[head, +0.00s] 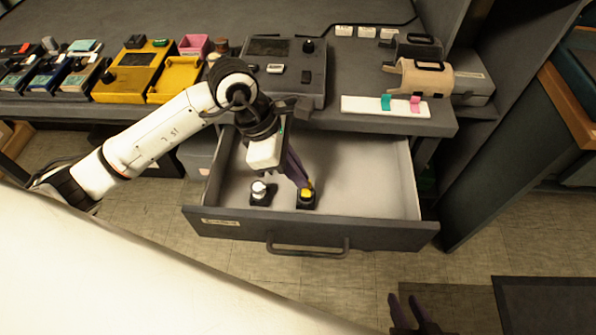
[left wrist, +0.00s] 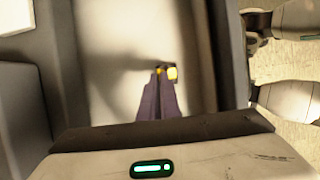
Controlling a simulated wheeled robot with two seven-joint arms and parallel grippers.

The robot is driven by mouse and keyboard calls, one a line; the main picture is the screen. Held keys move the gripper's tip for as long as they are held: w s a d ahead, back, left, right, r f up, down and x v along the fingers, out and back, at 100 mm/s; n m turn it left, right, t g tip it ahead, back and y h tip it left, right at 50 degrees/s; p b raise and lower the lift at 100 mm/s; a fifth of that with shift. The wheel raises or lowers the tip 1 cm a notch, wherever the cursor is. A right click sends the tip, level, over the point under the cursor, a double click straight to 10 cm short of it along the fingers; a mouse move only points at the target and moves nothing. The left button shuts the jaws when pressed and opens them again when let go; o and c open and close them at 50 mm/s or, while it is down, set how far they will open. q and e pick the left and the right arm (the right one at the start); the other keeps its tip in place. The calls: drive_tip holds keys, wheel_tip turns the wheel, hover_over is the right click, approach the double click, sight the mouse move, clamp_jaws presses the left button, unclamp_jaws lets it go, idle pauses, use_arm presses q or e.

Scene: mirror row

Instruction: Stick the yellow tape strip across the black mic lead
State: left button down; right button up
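I cannot make out a yellow tape strip for certain. A white strip board (head: 360,105) on the desk edge carries a teal strip (head: 386,102) and a pink strip (head: 415,103). A thin black lead (head: 372,23) runs along the back of the desk. My left gripper (head: 306,184) reaches down into the open drawer, its tips at a small yellow-topped black piece (head: 306,198). In the left wrist view its fingers (left wrist: 160,75) lie close together, with yellow at the tips; a grip on it is unclear. My right gripper (head: 407,306) is open and empty above the floor.
The open drawer (head: 375,185) also holds a white-topped black piece (head: 261,192), just left of the yellow-topped one. Several devices, including a yellow box (head: 130,78) and a grey console (head: 290,75), fill the desk. A beige cylinder (head: 424,80) lies behind the strip board.

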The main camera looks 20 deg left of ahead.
use_arm(q)
drive_tip(key=c, duration=1.9)
unclamp_jaws()
drive_tip(key=v, duration=1)
drive_tip(key=shift+s+a+r, duration=0.1)
drive_tip(key=shift+r, duration=0.05)
